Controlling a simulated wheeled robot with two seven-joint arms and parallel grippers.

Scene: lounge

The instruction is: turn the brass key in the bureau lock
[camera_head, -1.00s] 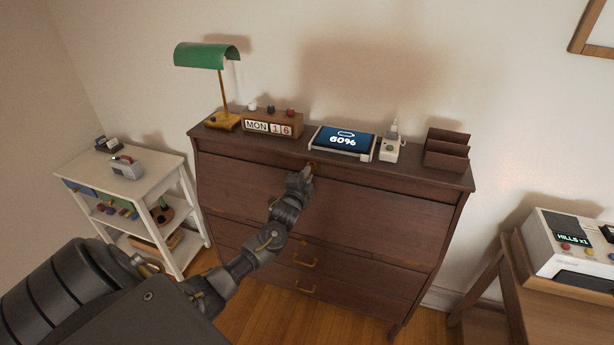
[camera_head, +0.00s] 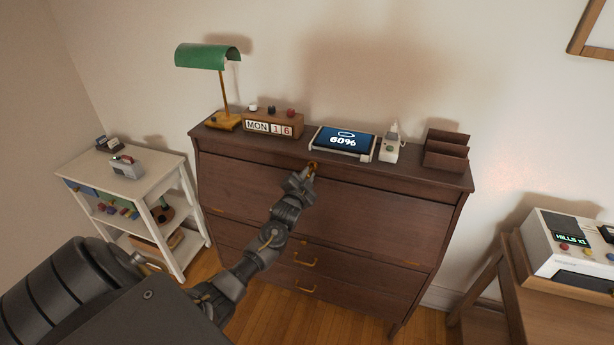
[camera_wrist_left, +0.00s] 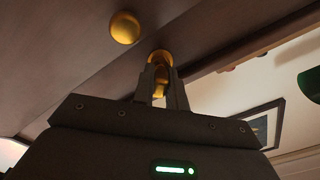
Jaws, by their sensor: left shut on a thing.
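The dark wooden bureau (camera_head: 375,215) stands against the wall, its slanted front closed. My left gripper (camera_head: 311,175) is at the top middle of that front. In the left wrist view my left gripper (camera_wrist_left: 163,88) is shut on the brass key (camera_wrist_left: 160,62), which sits between the fingertips against the dark wood. A bit of brass, the key (camera_head: 314,165), also shows at the fingertips in the head view. The lock itself is mostly hidden behind the key and fingers. A round brass knob (camera_wrist_left: 125,27) is beside it in the wrist view. My right gripper is out of view.
On the bureau top stand a green lamp (camera_head: 207,57), a calendar block (camera_head: 273,124), a tablet (camera_head: 342,141), a small white device (camera_head: 390,149) and a letter rack (camera_head: 446,150). A white shelf cart (camera_head: 130,172) is at left, a wooden table (camera_head: 550,315) at right.

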